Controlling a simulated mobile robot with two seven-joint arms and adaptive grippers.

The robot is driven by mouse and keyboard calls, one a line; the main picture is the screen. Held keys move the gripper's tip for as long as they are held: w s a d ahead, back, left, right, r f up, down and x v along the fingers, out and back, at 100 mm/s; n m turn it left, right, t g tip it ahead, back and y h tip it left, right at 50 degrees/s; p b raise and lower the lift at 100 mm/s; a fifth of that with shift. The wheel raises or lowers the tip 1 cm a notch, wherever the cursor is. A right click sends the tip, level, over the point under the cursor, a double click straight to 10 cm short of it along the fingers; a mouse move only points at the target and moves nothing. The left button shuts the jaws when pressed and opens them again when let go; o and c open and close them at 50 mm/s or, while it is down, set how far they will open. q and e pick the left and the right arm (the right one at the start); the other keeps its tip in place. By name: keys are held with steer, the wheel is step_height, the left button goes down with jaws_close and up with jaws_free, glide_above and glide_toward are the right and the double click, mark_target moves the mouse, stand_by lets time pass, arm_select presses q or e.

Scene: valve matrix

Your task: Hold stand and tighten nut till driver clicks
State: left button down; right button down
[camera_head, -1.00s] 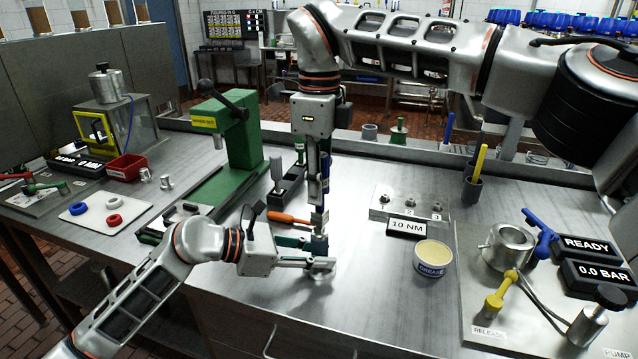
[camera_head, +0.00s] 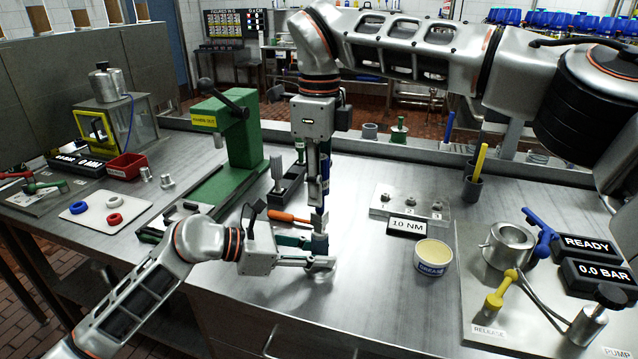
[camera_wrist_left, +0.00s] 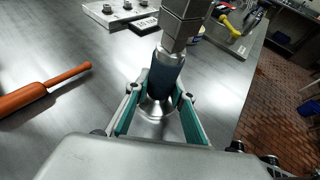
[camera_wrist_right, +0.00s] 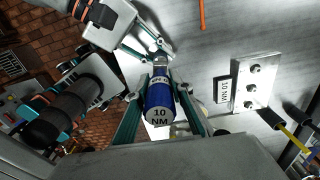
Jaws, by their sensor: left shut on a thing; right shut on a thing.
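The stand (camera_wrist_left: 152,106) is a small upright piece with a flared silver base on the bench. My left gripper (camera_head: 322,258) is shut around it low down, and its teal fingers flank it in the left wrist view (camera_wrist_left: 155,112). The blue driver (camera_wrist_right: 159,100), marked 10 NM, is upright in my right gripper (camera_head: 321,205), which is shut on it directly above the left one. The driver's metal lower end (camera_wrist_left: 184,28) meets the top of the stand's dark part in the left wrist view. The nut is hidden there.
An orange-handled tool (camera_head: 288,217) lies just left of the grippers. A plate with numbered posts (camera_head: 385,203), a 10 NM sign (camera_head: 407,228) and a grease tub (camera_head: 433,258) stand to the right. A green press (camera_head: 245,145) stands behind left.

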steer(key=shift+f, duration=0.8)
stand_by(0.4)
steer(key=shift+m, duration=1.8)
steer(key=shift+m, duration=1.7)
steer(key=shift+m, duration=1.7)
